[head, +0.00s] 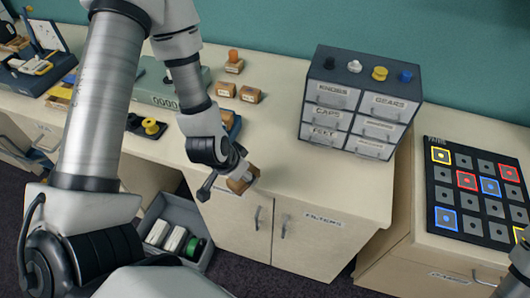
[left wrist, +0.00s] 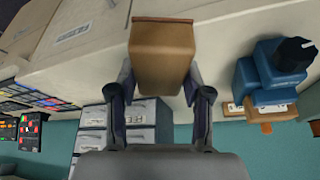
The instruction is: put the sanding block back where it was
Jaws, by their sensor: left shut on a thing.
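A brown, box-shaped block (head: 242,181), which looks like the sanding block, is in my left gripper (head: 236,176). In the left wrist view the block (left wrist: 162,55) sits between the two fingers of the left gripper (left wrist: 162,92), which are shut on its sides. In the head view the gripper and block are at the front edge of the counter (head: 285,150); I cannot tell how high above it. Only a grey piece of my right arm shows at the right edge; its fingertips are not visible.
Small brown blocks (head: 250,94) lie behind my left gripper. A grey drawer cabinet (head: 352,103) with knobs on top stands right of it. A blue object with a black knob (left wrist: 275,72) is beside the gripper in the wrist view. A button panel (head: 478,190) is far right. Counter before the cabinet is clear.

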